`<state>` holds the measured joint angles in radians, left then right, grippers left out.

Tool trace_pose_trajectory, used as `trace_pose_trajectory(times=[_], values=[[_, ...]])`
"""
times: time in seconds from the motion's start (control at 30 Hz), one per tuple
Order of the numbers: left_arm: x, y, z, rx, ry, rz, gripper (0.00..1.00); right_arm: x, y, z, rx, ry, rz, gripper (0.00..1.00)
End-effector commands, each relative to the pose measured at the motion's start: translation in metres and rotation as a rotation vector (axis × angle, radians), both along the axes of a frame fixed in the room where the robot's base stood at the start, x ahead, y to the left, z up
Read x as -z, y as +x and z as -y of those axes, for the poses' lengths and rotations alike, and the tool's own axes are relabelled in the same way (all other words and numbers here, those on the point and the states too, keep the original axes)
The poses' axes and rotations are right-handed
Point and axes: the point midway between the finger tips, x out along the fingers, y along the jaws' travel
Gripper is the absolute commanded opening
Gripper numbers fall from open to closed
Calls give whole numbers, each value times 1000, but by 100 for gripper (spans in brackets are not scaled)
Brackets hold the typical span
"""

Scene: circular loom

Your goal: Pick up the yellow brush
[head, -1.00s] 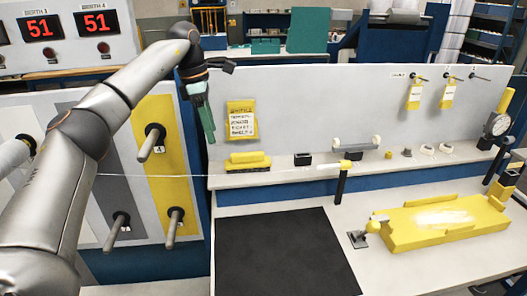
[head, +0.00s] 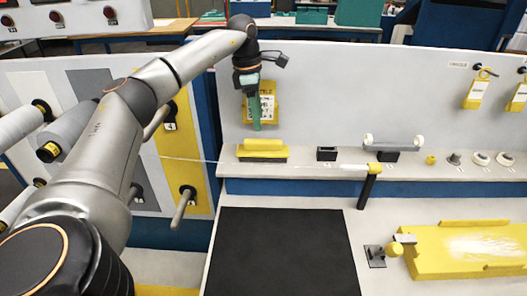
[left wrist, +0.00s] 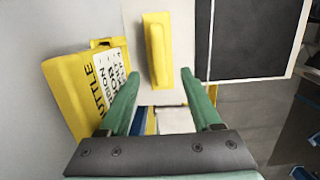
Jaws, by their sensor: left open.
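The yellow brush (head: 263,149) lies on the narrow shelf at the foot of the grey back panel, with its dark bristle side down. My left gripper (head: 256,127) is above it, fingers pointing down, in front of the yellow tag on the panel. In the left wrist view the brush (left wrist: 158,50) shows beyond and between the tips of the two green fingers (left wrist: 160,82), which are spread and empty. The gripper and the brush look apart. My right gripper does not show.
A yellow tag (head: 268,88) hangs on the panel behind my gripper. On the shelf, a small black block (head: 327,154) and a white-ended roller (head: 393,142) stand to the right. A black mat (head: 285,250) lies in front, with a yellow board (head: 465,258) at the right.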

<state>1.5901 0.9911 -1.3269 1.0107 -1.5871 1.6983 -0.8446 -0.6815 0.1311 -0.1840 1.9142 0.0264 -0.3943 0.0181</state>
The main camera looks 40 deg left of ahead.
Motion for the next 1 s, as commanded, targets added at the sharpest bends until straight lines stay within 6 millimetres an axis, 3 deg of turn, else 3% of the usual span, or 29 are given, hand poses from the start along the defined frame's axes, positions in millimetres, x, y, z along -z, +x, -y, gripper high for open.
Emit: trace_pose_trajectory(times=[0.27,0.6,0.9,1.0], values=[[22,1,2,0,0,-1,65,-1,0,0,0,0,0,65],[72,6,8,0,-1,-2,65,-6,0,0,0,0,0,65],[78,7,9,0,-1,1,65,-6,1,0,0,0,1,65],[78,7,9,0,-1,1,56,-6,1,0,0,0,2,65]])
